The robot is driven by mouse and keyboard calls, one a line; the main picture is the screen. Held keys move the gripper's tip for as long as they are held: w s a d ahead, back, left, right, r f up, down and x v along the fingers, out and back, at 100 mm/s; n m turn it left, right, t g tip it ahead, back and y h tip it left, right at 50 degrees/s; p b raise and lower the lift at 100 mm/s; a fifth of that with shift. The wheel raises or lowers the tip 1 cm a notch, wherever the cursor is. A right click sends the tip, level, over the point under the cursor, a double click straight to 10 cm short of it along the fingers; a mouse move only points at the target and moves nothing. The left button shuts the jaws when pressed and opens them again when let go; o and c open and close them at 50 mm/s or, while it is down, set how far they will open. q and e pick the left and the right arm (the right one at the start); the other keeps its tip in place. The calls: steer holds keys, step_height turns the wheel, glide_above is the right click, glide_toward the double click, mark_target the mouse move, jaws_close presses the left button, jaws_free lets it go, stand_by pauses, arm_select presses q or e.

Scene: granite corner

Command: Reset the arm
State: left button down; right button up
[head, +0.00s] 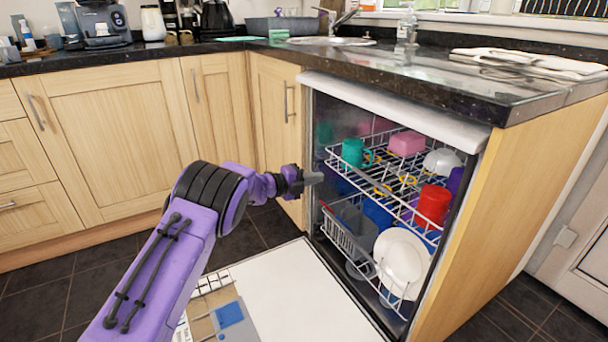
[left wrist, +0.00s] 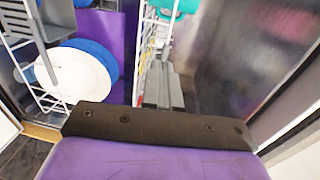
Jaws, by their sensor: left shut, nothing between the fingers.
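My left arm comes in from the lower left in the head view. Its gripper (head: 312,178) is at the left front edge of the open dishwasher, level with the upper rack. The gripper is shut and empty. In the left wrist view the shut fingers (left wrist: 163,88) point forward beside the white wire rack (left wrist: 140,60). A white plate (left wrist: 78,78) with a blue one behind it shows to the left there. My right gripper is not in view.
The dishwasher door (head: 290,300) lies open across the floor. The upper rack (head: 375,185) holds cups and bowls; the lower rack holds white plates (head: 402,262). A granite counter (head: 440,75) runs above, and wooden cabinets (head: 115,130) stand at the left.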

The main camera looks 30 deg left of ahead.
arm_select(q)
steer(key=s+a+f+n+y, duration=0.2)
steer(key=s+f+n+y, duration=0.3)
steer(key=s+f+n, duration=0.6)
steer(key=s+a+f+n+y, duration=0.2)
steer(key=s+f+n+y, duration=0.35)
steer(key=f+n, duration=0.55)
steer(key=s+d+f+n+g+y, duration=0.1)
steer(key=s+d+f+n+g, duration=0.2)
steer(key=s, duration=0.9)
steer(key=s+d+f+n+g, duration=0.2)
steer(key=s+f+n+g, duration=0.15)
steer(key=s, duration=0.95)
steer(key=s+d+f+n+g+y, duration=0.1)
steer(key=s+d+f+n+g, duration=0.3)
steer(key=s, duration=0.8)
step_height(320, 180, up, 31)
steer(key=a+m+p, duration=0.1)
steer(key=a+p, duration=0.1)
steer(key=p, duration=2.8)
steer(key=shift+w+a+r+p, duration=0.15)
steer(key=shift+w+p, duration=0.1)
steer(key=shift+p, duration=0.1)
